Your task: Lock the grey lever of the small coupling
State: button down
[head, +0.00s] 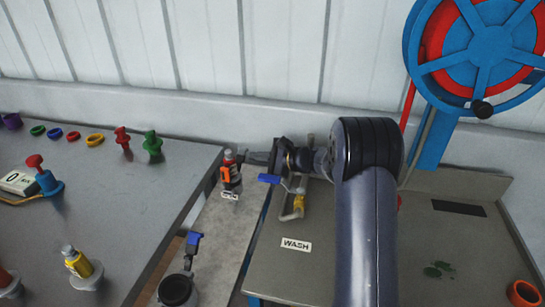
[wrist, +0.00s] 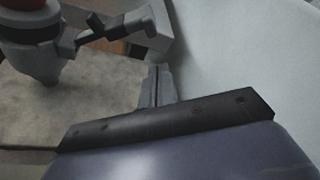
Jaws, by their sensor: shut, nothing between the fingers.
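The small coupling (head: 231,178), orange, black and grey, stands upright on the narrow grey bench. In the wrist view its grey body (wrist: 35,50) with a reddish-orange top is at the upper left, partly cut off. A grey lever (wrist: 140,28) with a dark middle part sticks out from the body to the right, away from it. My gripper (head: 250,157) is beside the coupling's upper part, on its right. In the wrist view my gripper (wrist: 158,75) is shut and empty, below the lever's outer end. I cannot tell whether they touch.
A blue handle (head: 268,179) and pipes (head: 297,200) are close below my gripper. A blue handwheel (head: 482,50) is at the upper right. The white wall (head: 200,45) is close behind.

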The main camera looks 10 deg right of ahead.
aim_at(239, 150)
jog(key=s+a+r, duration=0.1)
jog(key=a+r, duration=0.1)
jog(key=shift+s+r+p, duration=0.4)
jog(key=shift+s+a+r+b, duration=0.2)
jog(key=shift+s+r+b, duration=0.25)
jog(key=shift+r+b, duration=0.15)
jog(key=shift+s+a+r+b, duration=0.15)
jog(key=shift+s+r+b, duration=0.25)
jog(key=shift+r+b, duration=0.15)
jog(key=v, duration=1)
jog(key=shift+s+d, duration=0.2)
jog(key=shift+d, duration=0.15)
